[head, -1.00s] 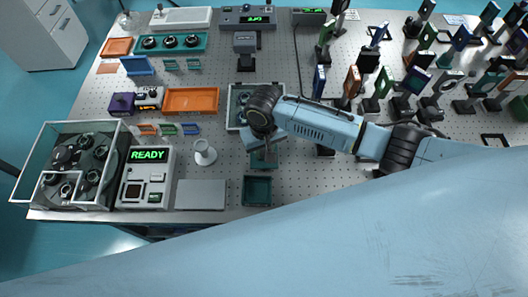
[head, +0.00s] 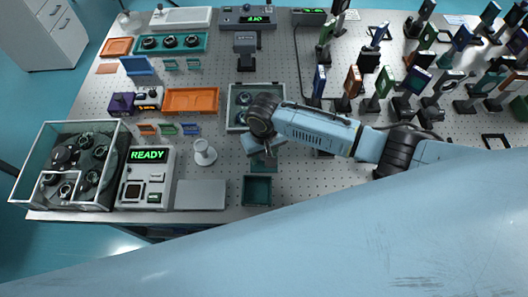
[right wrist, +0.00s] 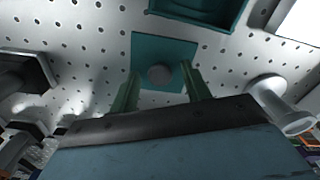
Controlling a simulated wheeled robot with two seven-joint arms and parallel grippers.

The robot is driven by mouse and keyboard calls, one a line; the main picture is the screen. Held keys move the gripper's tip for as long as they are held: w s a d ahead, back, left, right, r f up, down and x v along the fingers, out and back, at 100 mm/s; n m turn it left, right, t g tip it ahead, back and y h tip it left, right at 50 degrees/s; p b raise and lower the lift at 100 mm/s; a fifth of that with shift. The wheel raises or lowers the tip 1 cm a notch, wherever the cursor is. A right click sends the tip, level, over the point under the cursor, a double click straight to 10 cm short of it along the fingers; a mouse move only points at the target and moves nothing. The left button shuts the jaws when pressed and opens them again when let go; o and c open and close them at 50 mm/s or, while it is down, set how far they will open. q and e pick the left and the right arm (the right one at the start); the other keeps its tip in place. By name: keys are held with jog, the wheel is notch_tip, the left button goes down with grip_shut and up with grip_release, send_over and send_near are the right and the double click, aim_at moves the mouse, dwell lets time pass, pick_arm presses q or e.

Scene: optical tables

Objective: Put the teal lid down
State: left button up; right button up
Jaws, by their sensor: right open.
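The teal lid (right wrist: 150,48) is a flat square plate with a round grey knob (right wrist: 159,74). It lies on the perforated table top, just in front of my fingers in the right wrist view. In the head view the lid (head: 259,177) shows partly below my right gripper (head: 264,158). My right gripper (right wrist: 160,90) is open, its two green fingers apart on either side of the knob's line, not closed on it. The open teal box (head: 257,190) stands beside the lid, nearer the front edge; its rim also shows in the right wrist view (right wrist: 205,26). My left gripper is not in view.
A white holder (head: 204,153) stands left of the lid, and a flat grey plate (head: 200,195) lies left of the box. A grey tray (head: 233,122) with round parts sits behind my wrist. Several upright optics mounts crowd the right side.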

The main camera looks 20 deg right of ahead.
notch_tip(320, 180, up, 12)
jog(key=p, duration=0.1)
jog(key=shift+r, duration=0.2)
dwell(0.6)
